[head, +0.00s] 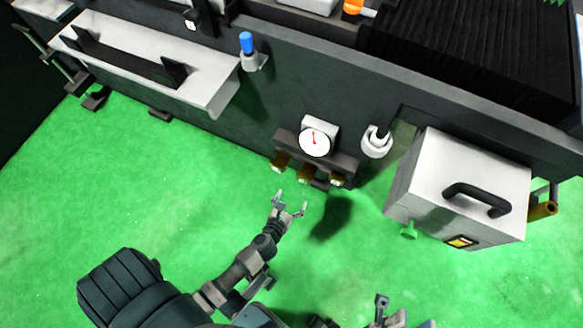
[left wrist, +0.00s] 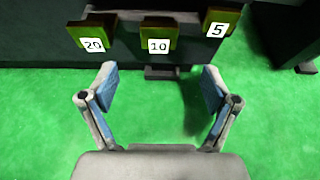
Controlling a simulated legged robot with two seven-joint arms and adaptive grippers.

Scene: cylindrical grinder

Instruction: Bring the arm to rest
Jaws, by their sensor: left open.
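My left gripper (head: 291,207) is open and empty above the green floor, in front of the grinder's dark front panel. In the left wrist view its two fingers (left wrist: 160,90) stand wide apart with nothing between them. My right gripper (head: 398,312) shows only in part at the bottom edge of the head view; its jaws are too cut off to judge. Beyond the left fingers are yellow tags marked 20 (left wrist: 92,40), 10 (left wrist: 158,42) and 5 (left wrist: 217,24), clear of the fingertips.
A round white gauge (head: 315,139) sits above the tags. A white box with a black handle (head: 476,200) stands to the right. A blue-topped knob (head: 247,45) and a white ledge (head: 150,65) are at the left. The green floor (head: 100,190) is open around the left arm.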

